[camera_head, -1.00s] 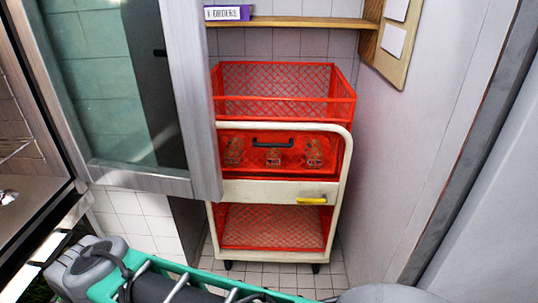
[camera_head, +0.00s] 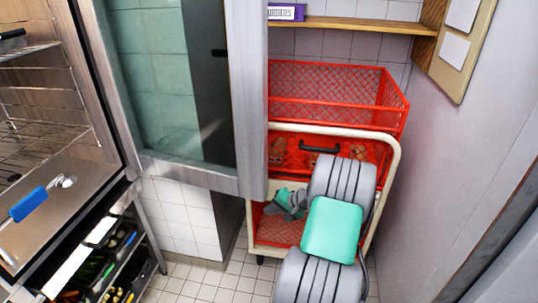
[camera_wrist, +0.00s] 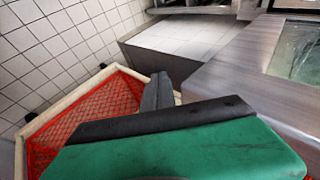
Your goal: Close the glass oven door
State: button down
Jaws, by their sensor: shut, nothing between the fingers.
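The glass oven door (camera_head: 253,110) stands open, its steel frame and greenish glass (camera_head: 155,75) filling the upper left-middle of the head view. The oven (camera_head: 70,190) is open to its left, with wire racks inside. In the wrist view the door's steel frame (camera_wrist: 225,80) and a piece of its glass show at the right. My gripper (camera_head: 283,204) is shut and empty, low and just right of the door's lower corner, in front of the red cart. Its dark fingers also show in the wrist view (camera_wrist: 160,88), left of the door frame. I see no contact with the door.
A red mesh cart (camera_head: 335,85) with a cream frame stands behind my arm. A grey wall (camera_head: 460,150) closes the right side. A wooden shelf (camera_head: 350,24) is above. A utensil rack (camera_head: 110,260) sits under the oven. Tiled floor (camera_head: 215,275) is free between rack and arm.

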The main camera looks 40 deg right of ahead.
jog(key=d+m+t+h, duration=0.1)
jog(key=d+m+t, duration=0.2)
jog(key=d, duration=0.4)
jog(key=w+d+r+m+t+h, duration=0.1)
jog(key=d+r+m+t, duration=0.15)
jog(key=r, duration=0.35)
jog(key=w+d+r+m+t+h, duration=0.1)
jog(key=d+r+t, duration=0.1)
jog(key=r+t, duration=0.35)
jog(key=w+a+r+g+p, duration=0.1)
jog(key=w+a+g+p, duration=0.1)
jog(key=w+p, duration=0.3)
jog(key=w+a, duration=0.1)
jog(key=w, duration=0.3)
jog(key=shift+r, duration=0.25)
jog(key=shift+a, duration=0.2)
